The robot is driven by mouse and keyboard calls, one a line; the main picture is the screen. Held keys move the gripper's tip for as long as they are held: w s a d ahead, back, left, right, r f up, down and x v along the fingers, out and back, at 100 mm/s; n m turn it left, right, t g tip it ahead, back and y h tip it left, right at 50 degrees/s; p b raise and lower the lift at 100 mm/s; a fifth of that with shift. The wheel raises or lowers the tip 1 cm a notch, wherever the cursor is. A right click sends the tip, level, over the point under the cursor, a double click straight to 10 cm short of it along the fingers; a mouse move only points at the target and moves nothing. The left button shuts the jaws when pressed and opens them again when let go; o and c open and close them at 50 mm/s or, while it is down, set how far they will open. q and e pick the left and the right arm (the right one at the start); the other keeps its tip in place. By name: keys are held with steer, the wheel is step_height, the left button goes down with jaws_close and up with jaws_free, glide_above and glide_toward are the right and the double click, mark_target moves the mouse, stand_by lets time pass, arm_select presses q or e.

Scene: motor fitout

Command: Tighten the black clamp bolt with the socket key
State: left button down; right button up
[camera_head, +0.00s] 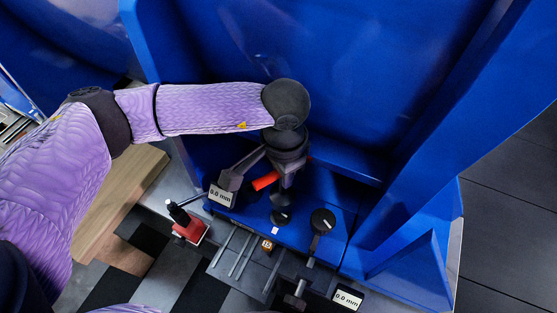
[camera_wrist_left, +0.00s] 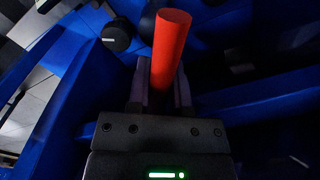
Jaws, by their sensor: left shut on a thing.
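My left gripper (camera_head: 284,181) is shut on a red bar (camera_head: 266,181), which looks like the handle of the socket key. In the left wrist view the red bar (camera_wrist_left: 171,45) stands out between the two fingers (camera_wrist_left: 158,88). A dark upright piece (camera_head: 281,198) shows just below the gripper, above a black round foot (camera_head: 281,216) on the blue base. I cannot tell whether it is the key's shaft or the black clamp bolt, nor whether the key is seated on the bolt. My right gripper is not in view.
A black round-headed part (camera_head: 323,221) stands to the right on the blue base (camera_head: 337,238). Two "0.0 mm" displays (camera_head: 221,197) (camera_head: 347,299) flank the fixture. A red block with a black knob (camera_head: 190,229) stands at left. Tall blue walls (camera_head: 290,50) close off the back and right.

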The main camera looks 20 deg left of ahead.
mark_target(282, 195)
arm_select(q)
steer(key=shift+a, duration=0.1)
steer(key=n, duration=0.1)
steer(key=n+p, duration=0.1)
steer(key=n, duration=0.1)
steer(key=shift+r+n, duration=0.25)
steer(key=shift+n, duration=0.05)
steer(key=n+p, duration=0.1)
steer(key=n, duration=0.4)
steer(key=shift+s, duration=0.1)
steer(key=n+p, duration=0.2)
steer(key=n, duration=0.3)
steer(key=shift+n, duration=0.4)
steer(key=shift+f+n, duration=0.3)
steer(key=shift+n, duration=0.5)
step_height(282, 195, down, 4)
steer(key=b, duration=0.2)
steer(key=shift+b, duration=0.35)
steer(key=shift+f+b, duration=0.4)
steer(key=shift+f, duration=0.35)
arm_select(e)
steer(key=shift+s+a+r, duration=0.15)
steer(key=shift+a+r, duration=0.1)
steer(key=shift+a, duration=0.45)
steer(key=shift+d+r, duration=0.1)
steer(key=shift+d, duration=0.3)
